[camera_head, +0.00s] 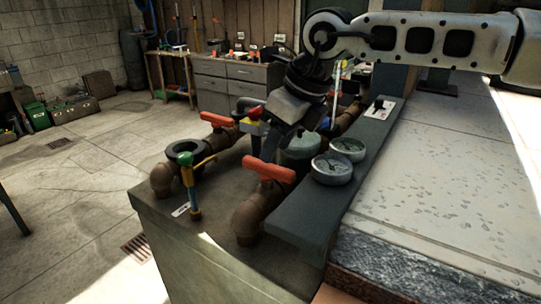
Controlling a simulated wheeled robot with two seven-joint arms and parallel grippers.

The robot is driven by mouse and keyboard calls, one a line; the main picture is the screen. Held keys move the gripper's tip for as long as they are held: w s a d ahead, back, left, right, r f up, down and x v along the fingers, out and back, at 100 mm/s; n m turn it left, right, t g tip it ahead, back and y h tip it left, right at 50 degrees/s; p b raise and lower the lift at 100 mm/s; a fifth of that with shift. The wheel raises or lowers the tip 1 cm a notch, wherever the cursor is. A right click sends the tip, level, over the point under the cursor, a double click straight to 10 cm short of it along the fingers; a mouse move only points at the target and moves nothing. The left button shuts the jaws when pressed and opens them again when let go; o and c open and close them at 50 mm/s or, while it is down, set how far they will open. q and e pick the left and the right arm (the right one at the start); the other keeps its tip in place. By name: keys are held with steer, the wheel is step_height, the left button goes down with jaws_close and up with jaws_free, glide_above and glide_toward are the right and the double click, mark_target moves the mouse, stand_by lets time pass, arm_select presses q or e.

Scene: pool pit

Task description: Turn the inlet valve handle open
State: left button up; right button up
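Two red valve handles sit on brown pipes on top of a concrete block. The near red handle (268,170) is at the middle of the view, and the far red handle (217,120) is further back to the left. I cannot tell from labels which one is the inlet handle. My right gripper (268,148) reaches in from the upper right and points down, with its dark fingertips just above and behind the near handle. I cannot tell whether it touches the handle or how far its fingers are apart. My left gripper is not in view.
A stone ledge (455,165) fills the right. The floor (75,190) at left is mostly clear.

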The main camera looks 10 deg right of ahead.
mark_target(270, 165)
steer(key=shift+x, duration=2.25)
steer(key=shift+w, duration=0.1)
steer(key=shift+c, duration=0.3)
jaws_close()
steer(key=shift+r, duration=0.1)
